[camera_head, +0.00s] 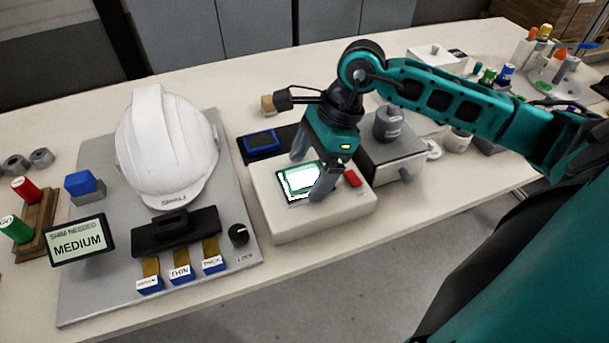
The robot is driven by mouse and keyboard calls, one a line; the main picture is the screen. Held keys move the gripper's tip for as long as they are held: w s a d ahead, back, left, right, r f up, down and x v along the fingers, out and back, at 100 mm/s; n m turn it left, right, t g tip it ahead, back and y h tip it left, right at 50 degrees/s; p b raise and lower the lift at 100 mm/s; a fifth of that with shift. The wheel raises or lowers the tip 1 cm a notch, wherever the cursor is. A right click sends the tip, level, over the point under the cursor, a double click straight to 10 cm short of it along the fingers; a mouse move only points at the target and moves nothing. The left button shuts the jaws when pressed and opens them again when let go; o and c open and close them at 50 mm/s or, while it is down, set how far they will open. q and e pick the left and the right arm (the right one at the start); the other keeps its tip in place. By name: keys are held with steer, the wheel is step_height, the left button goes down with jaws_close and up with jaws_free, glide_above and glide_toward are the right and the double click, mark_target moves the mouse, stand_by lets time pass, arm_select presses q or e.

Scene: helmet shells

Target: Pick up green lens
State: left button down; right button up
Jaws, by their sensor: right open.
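A bright panel with a green edge (299,182), which looks like the green lens, lies on top of a cream box (310,225). The panel's middle glows white. My right gripper (307,178) reaches down over the box, pointing at the panel. Its two grey fingers are apart, one at the panel's far edge and one at its near right edge. I cannot tell whether the fingers touch the panel. My left gripper is not in view.
A red button (352,178) is on the box's right side. A white helmet (165,150) stands on a grey board (90,285) to the left. A blue-screened device (261,142) lies behind the box, and a grey machine (394,160) stands to its right.

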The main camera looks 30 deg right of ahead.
steer(key=shift+c, duration=0.3)
steer(key=c, duration=1.1)
steer(key=shift+r, duration=0.1)
